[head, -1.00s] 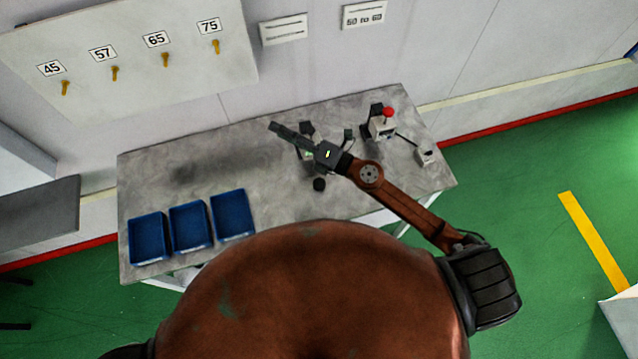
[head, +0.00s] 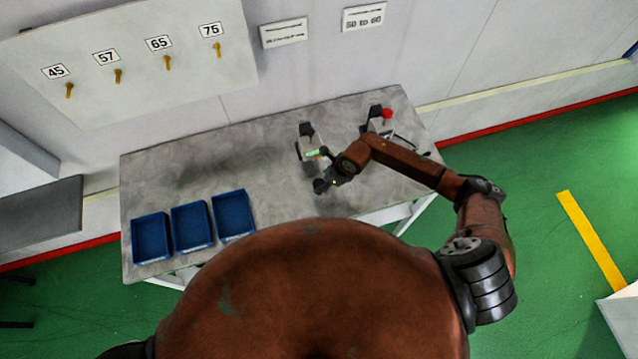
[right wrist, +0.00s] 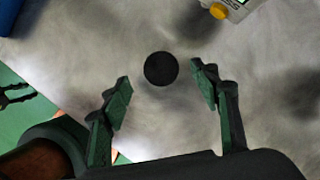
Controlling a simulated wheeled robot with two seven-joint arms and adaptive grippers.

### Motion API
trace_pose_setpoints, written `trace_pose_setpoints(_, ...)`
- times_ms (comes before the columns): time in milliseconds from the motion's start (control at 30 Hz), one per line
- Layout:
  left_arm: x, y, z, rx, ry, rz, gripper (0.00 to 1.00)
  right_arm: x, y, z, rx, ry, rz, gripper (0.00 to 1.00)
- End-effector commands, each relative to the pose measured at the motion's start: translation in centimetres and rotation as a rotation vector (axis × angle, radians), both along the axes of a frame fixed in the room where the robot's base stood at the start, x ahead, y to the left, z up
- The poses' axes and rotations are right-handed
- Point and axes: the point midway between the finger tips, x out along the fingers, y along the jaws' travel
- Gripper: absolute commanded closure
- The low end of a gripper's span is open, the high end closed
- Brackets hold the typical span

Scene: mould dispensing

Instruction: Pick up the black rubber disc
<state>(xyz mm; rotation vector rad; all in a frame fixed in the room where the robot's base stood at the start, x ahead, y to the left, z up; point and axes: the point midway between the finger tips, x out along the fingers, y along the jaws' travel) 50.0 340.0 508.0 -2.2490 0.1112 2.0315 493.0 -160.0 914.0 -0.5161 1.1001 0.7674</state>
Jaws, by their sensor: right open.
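The black rubber disc (right wrist: 161,68) lies flat on the grey table in the right wrist view. My right gripper (right wrist: 160,80) is open, its two fingers apart on either side of the disc's lower edge, and nothing is between the pads. The disc seems a little beyond the fingertips; I cannot tell the height gap. In the head view my right gripper (head: 322,186) is over the table's front part, and it hides the disc there. My left gripper is not in view.
Three blue trays (head: 191,226) stand at the table's left front. A device with a green display (head: 309,147) stands just behind my right gripper. A device with a red knob (head: 387,114) is at the back right. The table (head: 250,160) is clear between trays and devices.

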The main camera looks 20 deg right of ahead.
Motion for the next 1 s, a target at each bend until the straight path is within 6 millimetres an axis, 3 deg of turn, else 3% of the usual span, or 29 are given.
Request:
trace_pose_setpoints(233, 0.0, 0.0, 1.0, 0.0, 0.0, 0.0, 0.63, 0.9, 0.8, -2.7, 0.004, 0.002, -0.002, 0.44)
trace_pose_setpoints(500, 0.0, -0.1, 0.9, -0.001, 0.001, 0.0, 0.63, 1.0, 0.9, -3.1, 0.002, -0.001, 0.0, 0.44)
trace_pose_setpoints(1000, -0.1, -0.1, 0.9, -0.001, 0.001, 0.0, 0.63, 1.0, 0.9, -3.0, 0.002, 0.0, -0.001, 0.78)
